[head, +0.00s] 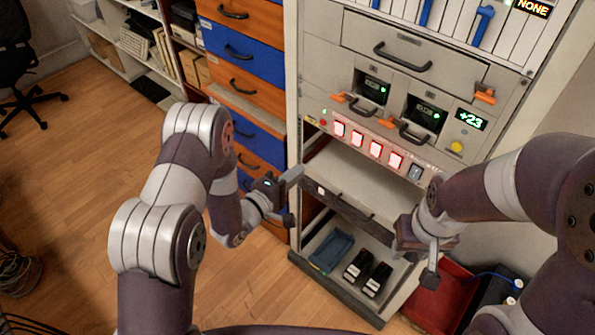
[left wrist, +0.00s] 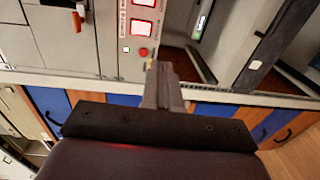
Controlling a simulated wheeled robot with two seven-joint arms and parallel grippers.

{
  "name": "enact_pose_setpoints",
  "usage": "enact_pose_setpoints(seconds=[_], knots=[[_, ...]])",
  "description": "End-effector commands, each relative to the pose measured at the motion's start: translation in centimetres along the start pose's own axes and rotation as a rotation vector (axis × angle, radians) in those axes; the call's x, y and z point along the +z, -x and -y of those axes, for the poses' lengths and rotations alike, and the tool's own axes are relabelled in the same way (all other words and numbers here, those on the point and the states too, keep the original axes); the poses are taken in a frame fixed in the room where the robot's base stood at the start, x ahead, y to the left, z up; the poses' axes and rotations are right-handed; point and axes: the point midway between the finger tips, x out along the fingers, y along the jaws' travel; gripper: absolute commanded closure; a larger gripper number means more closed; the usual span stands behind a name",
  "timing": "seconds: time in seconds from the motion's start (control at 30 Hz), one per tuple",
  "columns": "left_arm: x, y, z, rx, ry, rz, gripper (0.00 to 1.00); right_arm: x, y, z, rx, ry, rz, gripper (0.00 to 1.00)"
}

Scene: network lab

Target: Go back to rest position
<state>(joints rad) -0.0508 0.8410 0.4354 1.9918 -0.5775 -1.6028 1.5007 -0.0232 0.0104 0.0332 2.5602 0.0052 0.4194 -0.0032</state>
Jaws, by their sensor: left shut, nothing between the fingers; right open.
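My left gripper (head: 290,190) is in the middle of the head view, in front of the rack's left edge and the drawer cabinet. It is shut and empty. It also shows in the left wrist view (left wrist: 162,75), pointing toward the rack (left wrist: 80,40). My right gripper (head: 432,258) is at the right of the head view, in front of the rack's lower part, and is open with nothing in it. The rack (head: 385,30) has a row of lit red buttons (head: 357,134) above a pulled-out tray (head: 350,168).
A blue and orange drawer cabinet (head: 240,47) stands left of the rack. A red crate (head: 440,298) sits on the floor at right.

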Motion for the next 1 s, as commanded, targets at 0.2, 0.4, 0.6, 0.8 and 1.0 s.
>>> enact_pose_setpoints(seconds=[0.2, 0.4, 0.6, 0.8, 1.0], knots=[[0.0, 0.0, 0.0, 0.0, 0.0, 0.0, 1.0, 0.0, 0.0, 0.0, 0.0, 0.0, 0.0, 0.57], [0.0, 0.0, 0.2, -0.011, -0.04, 0.001, 1.0, 0.0, 0.0, 0.0, 0.0, 0.0, 0.0, 0.57], [-0.9, 4.8, 10.2, -0.632, -0.517, 0.099, 1.0, 0.0, 0.0, 0.0, 0.0, 0.0, 0.0, 0.57], [-1.0, 18.6, 7.0, -1.286, -0.823, 0.552, 1.0, 0.0, 0.0, 0.0, 0.0, 0.0, 0.0, 0.57], [2.9, 25.9, -2.2, -1.365, -0.778, 0.725, 1.0, 0.0, 0.0, 0.0, 0.0, 0.0, 0.0, 0.57]])
